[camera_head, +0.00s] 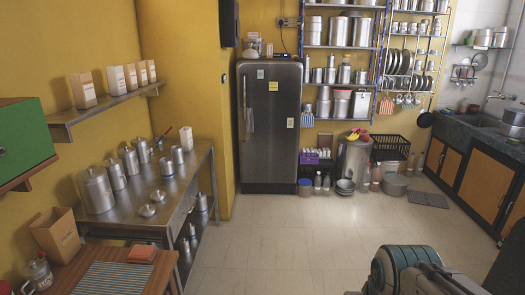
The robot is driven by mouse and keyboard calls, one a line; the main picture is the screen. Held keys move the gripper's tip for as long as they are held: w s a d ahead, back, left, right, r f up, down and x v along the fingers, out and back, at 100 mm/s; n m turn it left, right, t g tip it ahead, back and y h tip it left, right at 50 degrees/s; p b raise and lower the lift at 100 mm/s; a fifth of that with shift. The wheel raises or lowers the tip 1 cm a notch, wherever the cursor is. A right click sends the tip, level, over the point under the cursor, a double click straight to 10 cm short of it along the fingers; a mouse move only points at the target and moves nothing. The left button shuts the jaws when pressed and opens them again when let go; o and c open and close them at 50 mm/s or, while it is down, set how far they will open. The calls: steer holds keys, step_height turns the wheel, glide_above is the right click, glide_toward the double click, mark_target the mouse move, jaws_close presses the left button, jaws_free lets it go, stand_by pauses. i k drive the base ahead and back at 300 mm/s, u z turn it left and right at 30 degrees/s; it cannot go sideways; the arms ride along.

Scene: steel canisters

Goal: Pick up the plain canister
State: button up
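Several steel canisters stand upright on a steel table (118,225) at the left. The largest canister (97,191) is nearest, with a domed lid, and narrower canisters (116,175), (130,160) and (142,151) stand in a row behind it. Two smaller canisters (166,167) and (177,154) stand toward the table's right side. I cannot tell which one is the plain canister, as surface detail is too small. Parts of my arm show at the bottom right, well apart from the table. My gripper's fingers are not in view.
A brown wooden table (95,258) with a jar (38,273) stands in the near left corner. A fridge (270,125) stands at the back, beside loaded shelves (340,48). A sink counter (470,140) lines the right. The tiled floor (285,235) between is clear.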

mark_target(177, 153)
steer(key=u, duration=0.15)
steer(key=i, duration=1.5)
steer(key=u, duration=0.5)
steer(key=i, duration=2.05)
steer(key=u, duration=0.2)
